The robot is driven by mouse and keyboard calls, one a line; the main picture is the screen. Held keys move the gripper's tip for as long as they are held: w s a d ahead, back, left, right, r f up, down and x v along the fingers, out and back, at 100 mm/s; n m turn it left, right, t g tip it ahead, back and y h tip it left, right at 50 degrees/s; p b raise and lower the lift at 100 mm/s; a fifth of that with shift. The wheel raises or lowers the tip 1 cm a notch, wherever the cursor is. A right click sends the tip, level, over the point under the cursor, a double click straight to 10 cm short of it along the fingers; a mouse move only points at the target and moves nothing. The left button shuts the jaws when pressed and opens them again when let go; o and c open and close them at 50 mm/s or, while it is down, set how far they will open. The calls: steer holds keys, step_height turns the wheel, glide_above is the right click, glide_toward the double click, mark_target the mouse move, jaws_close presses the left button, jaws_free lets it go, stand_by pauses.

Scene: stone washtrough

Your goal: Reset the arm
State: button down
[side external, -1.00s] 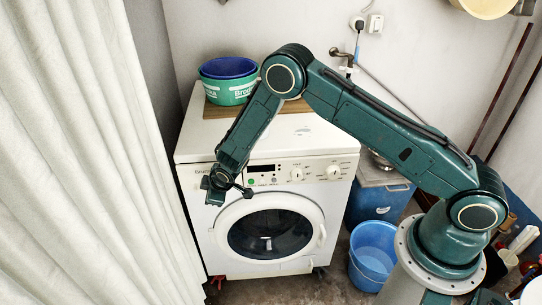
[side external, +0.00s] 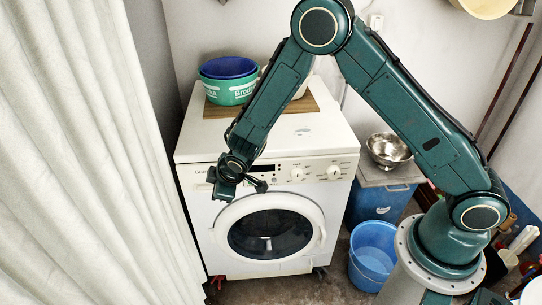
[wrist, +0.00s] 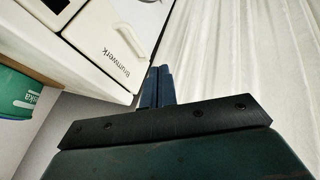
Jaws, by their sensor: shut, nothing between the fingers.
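My gripper (side external: 222,188) is in front of the upper left of the white washing machine (side external: 265,268), near its control panel in the side view. In the wrist view its two dark fingers (wrist: 157,86) are together with nothing between them. The fingers stand against the gap between the machine's front and the pale curtain. The exact distance from gripper to machine cannot be told. My arm is raised and sharply bent, its elbow at the top edge of the side view.
The white curtain (side external: 85,170) hangs on the left. Green and blue basins (side external: 228,92) sit on a wooden board (side external: 318,103) atop the machine. A metal bowl (side external: 388,150) and a blue bucket (side external: 372,255) are on the right. Floor before the machine is clear.

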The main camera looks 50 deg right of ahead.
steer(key=shift+s+r, duration=0.1)
steer(key=s+d+r+m, duration=0.1)
steer(key=s+d+r, duration=0.25)
steer(key=r, duration=0.35)
steer(key=s+d+r+m, duration=0.2)
steer(key=s+r, duration=0.2)
steer(key=r, duration=0.3)
steer(key=s+d+r+m, duration=0.1)
steer(key=s+d+r, duration=0.15)
steer(key=r, duration=0.55)
steer(key=s+d+r+m, duration=0.2)
steer(key=s+r, duration=0.1)
steer(key=s, duration=0.8)
steer(key=s+d+r+m+g, duration=0.1)
steer(key=s+r, duration=0.3)
steer(key=s, duration=0.8)
steer(key=shift+s+d+m, duration=0.25)
steer(key=shift+d+m, duration=0.3)
steer(key=shift+m, duration=0.05)
